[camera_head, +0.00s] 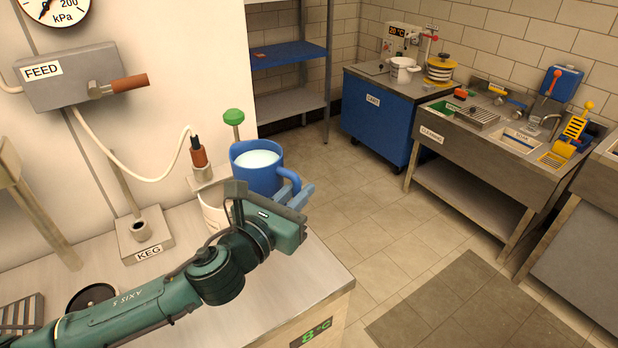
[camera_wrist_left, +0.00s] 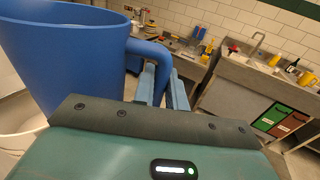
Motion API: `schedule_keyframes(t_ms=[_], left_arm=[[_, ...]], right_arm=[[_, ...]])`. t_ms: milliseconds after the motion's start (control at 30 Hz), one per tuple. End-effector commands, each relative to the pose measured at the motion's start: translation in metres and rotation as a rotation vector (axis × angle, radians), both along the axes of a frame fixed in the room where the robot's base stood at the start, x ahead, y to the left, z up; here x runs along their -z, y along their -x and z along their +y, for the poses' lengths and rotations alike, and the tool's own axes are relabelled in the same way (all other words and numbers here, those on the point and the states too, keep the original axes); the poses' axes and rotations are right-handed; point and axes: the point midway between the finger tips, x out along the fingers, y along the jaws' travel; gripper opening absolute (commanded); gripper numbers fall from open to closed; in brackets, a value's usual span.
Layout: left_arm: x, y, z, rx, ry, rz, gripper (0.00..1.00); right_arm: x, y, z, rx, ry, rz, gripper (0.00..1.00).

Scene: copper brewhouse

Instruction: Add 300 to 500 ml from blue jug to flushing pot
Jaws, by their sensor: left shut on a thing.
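The blue jug (camera_head: 262,182) is above the counter at the centre of the head view, close to upright, with pale liquid showing near its rim. It fills the left of the wrist view (camera_wrist_left: 70,60). My left gripper (camera_head: 293,196) is shut on the jug's handle; its blue-grey fingers also show at the handle in the wrist view (camera_wrist_left: 164,86). A white pot (camera_head: 211,213), seemingly the flushing pot, stands on the counter to the left of the jug, partly hidden by the jug and my arm. Its pale rim shows low in the wrist view (camera_wrist_left: 14,142). My right gripper is out of view.
A FEED box (camera_head: 72,78) with a gauge is on the wall; its white hose runs to a copper-coloured connector (camera_head: 198,153). The KEG fitting (camera_head: 145,238) stands left on the counter. A green knob (camera_head: 234,117) rises behind the jug. Open floor (camera_head: 375,205) lies right.

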Motion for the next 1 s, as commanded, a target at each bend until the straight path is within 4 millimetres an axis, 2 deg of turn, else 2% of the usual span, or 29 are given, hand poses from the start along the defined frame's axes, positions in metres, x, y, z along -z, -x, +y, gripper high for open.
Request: schedule_keyframes(t_ms=[33, 300, 467, 700, 767, 800, 1000], left_arm=[[-0.009, -0.007, -0.006, 0.022, -0.002, -0.015, 0.00], [-0.020, -0.021, -0.019, 0.078, 0.010, -0.003, 0.00], [-0.029, -0.025, -0.013, 0.078, 0.061, 0.030, 0.00], [-0.056, -0.038, 0.005, 0.077, 0.218, 0.130, 0.00], [-0.048, -0.041, 0.009, 0.079, 0.311, 0.190, 0.00], [-0.054, -0.040, 0.008, 0.080, 0.297, 0.184, 0.00], [-0.054, -0.040, 0.008, 0.079, 0.291, 0.180, 0.00]], right_arm=[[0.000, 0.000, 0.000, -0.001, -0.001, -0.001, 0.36], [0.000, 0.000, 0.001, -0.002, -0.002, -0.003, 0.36], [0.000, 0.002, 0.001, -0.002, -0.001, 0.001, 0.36], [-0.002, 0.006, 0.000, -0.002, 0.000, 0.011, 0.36], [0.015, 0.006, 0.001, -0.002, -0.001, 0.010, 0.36], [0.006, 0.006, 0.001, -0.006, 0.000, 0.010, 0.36], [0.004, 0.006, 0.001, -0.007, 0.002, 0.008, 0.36]])
